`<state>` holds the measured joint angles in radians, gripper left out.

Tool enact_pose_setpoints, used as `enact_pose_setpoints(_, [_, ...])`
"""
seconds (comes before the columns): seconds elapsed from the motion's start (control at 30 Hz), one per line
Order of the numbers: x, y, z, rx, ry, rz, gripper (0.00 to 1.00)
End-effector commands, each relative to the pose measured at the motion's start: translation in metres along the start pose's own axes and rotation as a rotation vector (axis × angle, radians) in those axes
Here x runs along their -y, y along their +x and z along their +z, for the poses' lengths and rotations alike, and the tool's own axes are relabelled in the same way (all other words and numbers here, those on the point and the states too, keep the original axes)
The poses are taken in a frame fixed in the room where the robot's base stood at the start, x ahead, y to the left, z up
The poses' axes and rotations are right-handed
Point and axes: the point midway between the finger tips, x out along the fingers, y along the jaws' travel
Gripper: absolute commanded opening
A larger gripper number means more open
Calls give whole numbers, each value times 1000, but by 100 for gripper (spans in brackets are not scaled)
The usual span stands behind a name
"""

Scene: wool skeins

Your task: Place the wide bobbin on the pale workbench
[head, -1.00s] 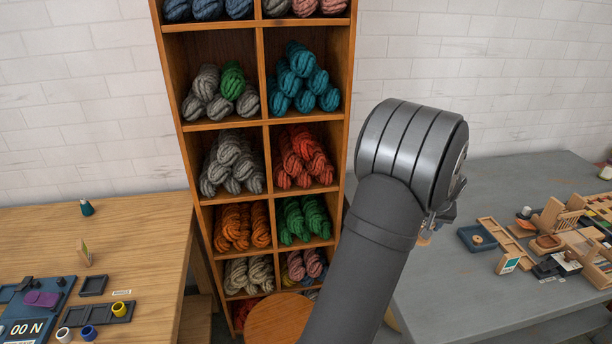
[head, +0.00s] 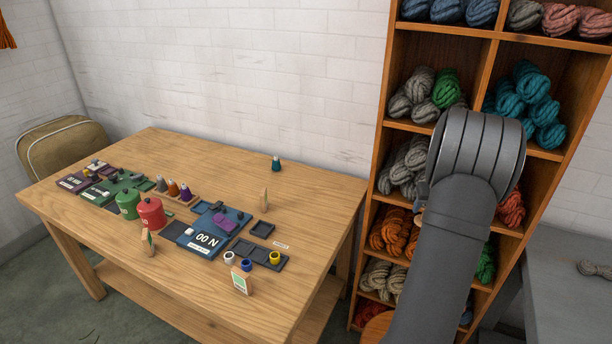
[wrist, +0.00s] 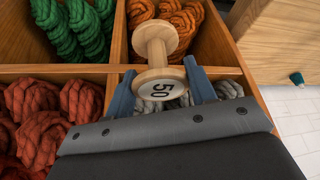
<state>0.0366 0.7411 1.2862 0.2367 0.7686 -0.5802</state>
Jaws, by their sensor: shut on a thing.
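A pale wooden bobbin (wrist: 152,48) with broad round ends sits between the fingers of my gripper (wrist: 160,88) in the wrist view. In the head view my arm hides most of the gripper, and the bobbin cannot be made out. The pale workbench (head: 130,222) is the light wooden table at left in the head view. A corner of a pale wooden table top also shows at upper right in the wrist view. My gripper is apart from the workbench, to its right.
The wooden shelf (head: 383,165) of skeins stands right of the workbench, close to my arm. Trays, red and green canisters (head: 150,212), small cones and upright cards crowd the workbench's middle; its back right and front left are barer. A grey table (head: 570,290) stands at right.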

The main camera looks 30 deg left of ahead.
Motion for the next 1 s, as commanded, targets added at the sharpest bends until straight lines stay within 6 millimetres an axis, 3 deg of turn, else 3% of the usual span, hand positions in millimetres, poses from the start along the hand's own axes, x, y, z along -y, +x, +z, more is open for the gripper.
enact_pose_setpoints(0.03, [30,6,-12,0,-45,-19,28])
enact_pose_setpoints(0.3, [168,22,-51,0,-249,-104,28])
enact_pose_setpoints(0.5, [245,25,-61,0,-358,-149,28])
enact_pose_setpoints(0.63, [271,26,-62,0,-394,-164,28])
enact_pose_setpoints(0.87, [284,28,-62,1,-409,-170,28])
enact_pose_setpoints(1.0, [301,41,-64,1,-411,-170,28])
